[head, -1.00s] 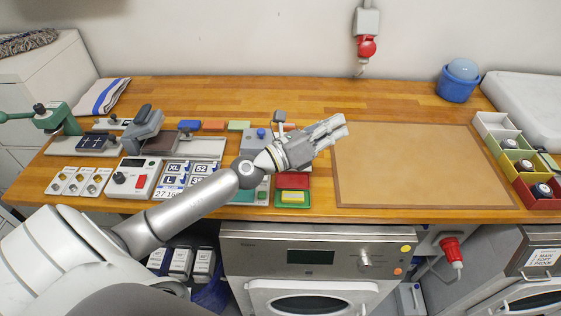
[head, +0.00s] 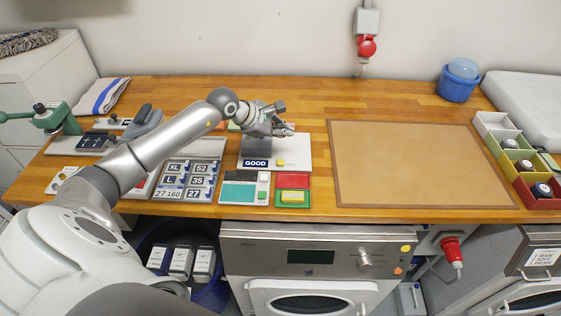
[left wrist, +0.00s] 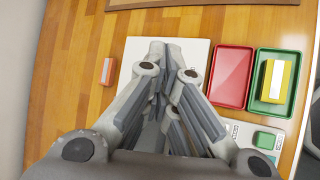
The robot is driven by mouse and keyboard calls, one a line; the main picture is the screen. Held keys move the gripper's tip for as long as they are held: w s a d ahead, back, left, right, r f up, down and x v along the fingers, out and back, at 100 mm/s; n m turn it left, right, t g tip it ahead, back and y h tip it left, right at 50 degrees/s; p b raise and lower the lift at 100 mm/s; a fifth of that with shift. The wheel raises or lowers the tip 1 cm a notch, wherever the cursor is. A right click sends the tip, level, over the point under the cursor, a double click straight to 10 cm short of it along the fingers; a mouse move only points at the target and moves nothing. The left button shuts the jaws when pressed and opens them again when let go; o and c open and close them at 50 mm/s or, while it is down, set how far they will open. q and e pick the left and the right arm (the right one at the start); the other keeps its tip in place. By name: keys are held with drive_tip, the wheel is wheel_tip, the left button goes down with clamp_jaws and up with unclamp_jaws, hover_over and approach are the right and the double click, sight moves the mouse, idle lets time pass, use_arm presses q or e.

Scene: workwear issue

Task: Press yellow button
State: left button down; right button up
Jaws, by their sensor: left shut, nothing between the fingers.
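My left gripper (head: 286,128) is shut and empty. It hovers at the back part of a white board (head: 301,150). In the left wrist view its closed fingers (left wrist: 170,62) cover much of the board (left wrist: 196,52). A small yellow button-like piece (head: 281,162) sits on the board, right of a dark "GOOD" label (head: 255,163) and nearer the front than the fingers. The fingers hide it in the left wrist view. Another yellow round button (head: 405,249) is on the front of the steel machine below the counter, above an orange one (head: 398,271). My right gripper is out of view.
A red tray (head: 293,181) and a green tray with a yellow block (head: 292,197) lie in front of the board. Label plates (head: 186,180) lie left. A brown mat (head: 420,160) is clear at right. Bins (head: 541,201) stand at the right edge.

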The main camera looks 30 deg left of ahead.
use_arm(q)
drive_tip(key=b, duration=0.4)
hover_over(282, 163)
wheel_tip(282, 163, down, 8)
drive_tip(key=shift+r, duration=0.2)
drive_tip(key=shift+f+b, duration=0.55)
drive_tip(key=shift+f, duration=0.1)
idle(0.8)
drive_tip(key=shift+f+b, duration=0.4)
drive_tip(key=shift+b, duration=0.15)
drive_tip(key=shift+f+b, duration=0.5)
drive_tip(key=shift+b, duration=0.1)
idle(0.5)
drive_tip(key=shift+r, duration=0.15)
drive_tip(key=shift+r+p, duration=0.4)
drive_tip(key=shift+r, duration=0.35)
